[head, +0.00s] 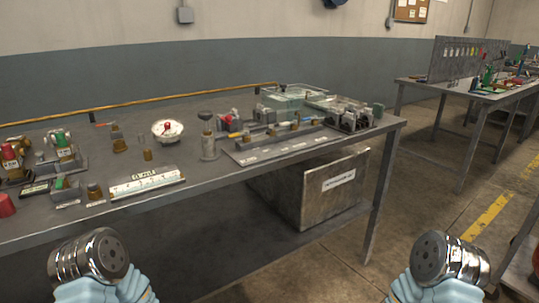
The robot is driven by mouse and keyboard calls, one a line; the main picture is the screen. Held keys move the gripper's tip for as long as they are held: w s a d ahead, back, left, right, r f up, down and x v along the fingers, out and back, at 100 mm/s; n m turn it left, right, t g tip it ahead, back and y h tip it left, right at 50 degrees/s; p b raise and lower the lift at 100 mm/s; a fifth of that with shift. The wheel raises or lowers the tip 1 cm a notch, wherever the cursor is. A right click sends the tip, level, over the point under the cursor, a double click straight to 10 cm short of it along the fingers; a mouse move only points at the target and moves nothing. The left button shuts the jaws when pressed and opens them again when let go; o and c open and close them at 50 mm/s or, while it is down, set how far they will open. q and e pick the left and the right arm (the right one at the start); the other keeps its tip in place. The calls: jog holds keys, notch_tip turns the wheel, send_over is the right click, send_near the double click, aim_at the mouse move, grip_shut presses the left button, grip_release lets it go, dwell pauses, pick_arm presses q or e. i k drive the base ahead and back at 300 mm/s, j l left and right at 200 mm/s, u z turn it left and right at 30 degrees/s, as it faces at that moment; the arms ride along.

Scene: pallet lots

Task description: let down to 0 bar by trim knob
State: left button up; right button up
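A round white dial gauge with a red mark (168,130) stands on the long grey workbench (225,190), left of its middle. Right of it is an upright grey fitting with a dark round knob (206,115) on top. This may be the trim knob, but I cannot tell for sure, and the gauge reading is too small to read. Both my arms show only as light-blue and chrome links at the bottom edge, apart from the bench. No gripper fingers are visible.
A white scaled plate (146,182) lies near the front edge. Red and green valves (62,146) crowd the left. A board with brass fittings (275,146) lies on the right. A labelled grey box (312,188) is under the bench. Open floor lies to the right, before another table (475,93).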

aim_at(147, 153)
jog(key=u, duration=1)
